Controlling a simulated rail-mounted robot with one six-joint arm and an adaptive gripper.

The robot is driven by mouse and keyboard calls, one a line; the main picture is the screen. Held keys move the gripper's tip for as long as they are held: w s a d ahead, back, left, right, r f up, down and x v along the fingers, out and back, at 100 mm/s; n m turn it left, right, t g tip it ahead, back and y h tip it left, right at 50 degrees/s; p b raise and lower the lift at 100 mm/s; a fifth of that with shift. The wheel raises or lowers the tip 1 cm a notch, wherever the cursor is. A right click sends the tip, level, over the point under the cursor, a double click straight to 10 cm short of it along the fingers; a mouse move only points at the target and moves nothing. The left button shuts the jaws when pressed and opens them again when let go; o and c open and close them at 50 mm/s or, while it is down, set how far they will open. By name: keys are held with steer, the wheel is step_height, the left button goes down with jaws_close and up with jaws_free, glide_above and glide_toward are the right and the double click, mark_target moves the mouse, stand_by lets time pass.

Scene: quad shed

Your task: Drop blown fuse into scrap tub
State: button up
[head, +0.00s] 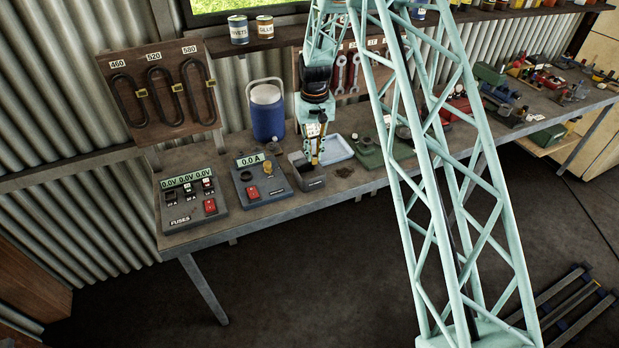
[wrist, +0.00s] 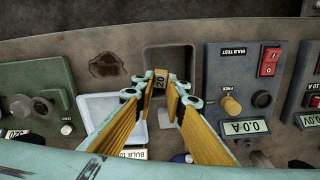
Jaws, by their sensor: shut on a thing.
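My gripper (head: 316,152) points down over the bench in the head view. It is shut on a small fuse marked 20 (wrist: 158,81), pinched between the yellow-padded fingertips (wrist: 160,88) in the wrist view. The scrap tub (head: 309,184) is a small open grey box on the bench, right of the bulb test panel. In the wrist view the tub (wrist: 150,57) lies just beyond and below the fingertips, and the fuse appears to be above its opening. The fuse is too small to make out clearly in the head view.
The bulb test panel (head: 243,187) and fuse panel (head: 172,218) stand left of the tub. A pale blue tray (head: 339,151) and green device (head: 370,155) are to its right. A blue jug (head: 266,112) stands behind. The bench front edge is clear.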

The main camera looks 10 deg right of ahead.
mark_target(314, 160)
steer(key=shift+f+b, duration=0.3)
steer(key=shift+f, duration=1.3)
steer(key=o, duration=0.8)
steer(key=shift+c, duration=0.2)
steer(key=shift+r, duration=0.15)
step_height(314, 160, up, 11)
steer(key=shift+f, duration=0.1)
steer(key=shift+r, duration=0.45)
